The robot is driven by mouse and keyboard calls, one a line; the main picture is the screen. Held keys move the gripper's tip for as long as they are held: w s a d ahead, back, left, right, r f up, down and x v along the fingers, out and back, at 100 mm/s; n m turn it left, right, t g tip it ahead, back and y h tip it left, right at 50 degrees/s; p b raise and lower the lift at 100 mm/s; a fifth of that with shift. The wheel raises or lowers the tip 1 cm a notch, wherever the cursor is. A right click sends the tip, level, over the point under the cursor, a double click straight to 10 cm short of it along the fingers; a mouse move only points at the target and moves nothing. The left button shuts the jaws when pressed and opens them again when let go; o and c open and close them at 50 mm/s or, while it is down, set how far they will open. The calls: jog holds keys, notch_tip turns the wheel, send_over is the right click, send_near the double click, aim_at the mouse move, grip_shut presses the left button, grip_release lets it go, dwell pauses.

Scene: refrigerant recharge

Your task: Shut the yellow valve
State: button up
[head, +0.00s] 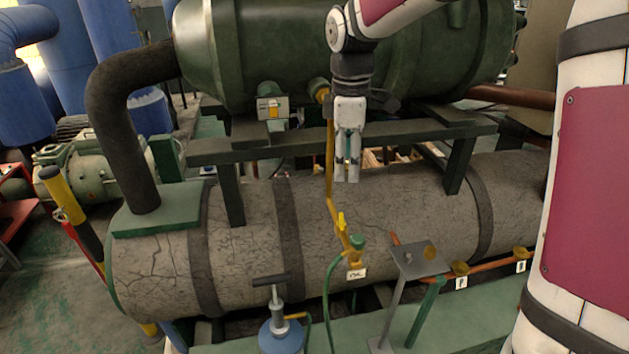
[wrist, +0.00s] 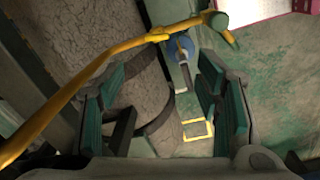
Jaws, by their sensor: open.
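The yellow valve (head: 341,222) has a small yellow handle on a thin yellow pipe (head: 329,165) in front of the grey cracked tank. A green cap (head: 357,242) sits beside it at the pipe's lower end. My gripper (head: 347,179) points down above the valve, apart from it, its fingers close to the pipe in the picture. In the wrist view my gripper (wrist: 160,72) is open and empty, with green-padded fingers spread wide. There the yellow pipe (wrist: 85,88) crosses diagonally past the left finger, and the yellow valve (wrist: 158,35) and green cap (wrist: 217,20) lie beyond the fingertips.
A blue cylinder with a grey T-handle (head: 281,334) stands below the valve. A grey plate on a stand (head: 418,260) is to the right. A green frame beam (head: 290,148) and the large green vessel (head: 420,60) are behind and above. A green hose (head: 328,300) hangs from the valve.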

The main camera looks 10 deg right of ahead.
aim_at(342, 218)
jog(key=shift+n, duration=0.7)
jog(key=f, duration=0.5)
jog(key=w+f+p, duration=0.1)
jog(key=f, duration=1)
jog(key=shift+w, duration=0.2)
jog(key=shift+d, duration=0.1)
jog(key=c, duration=1.2)
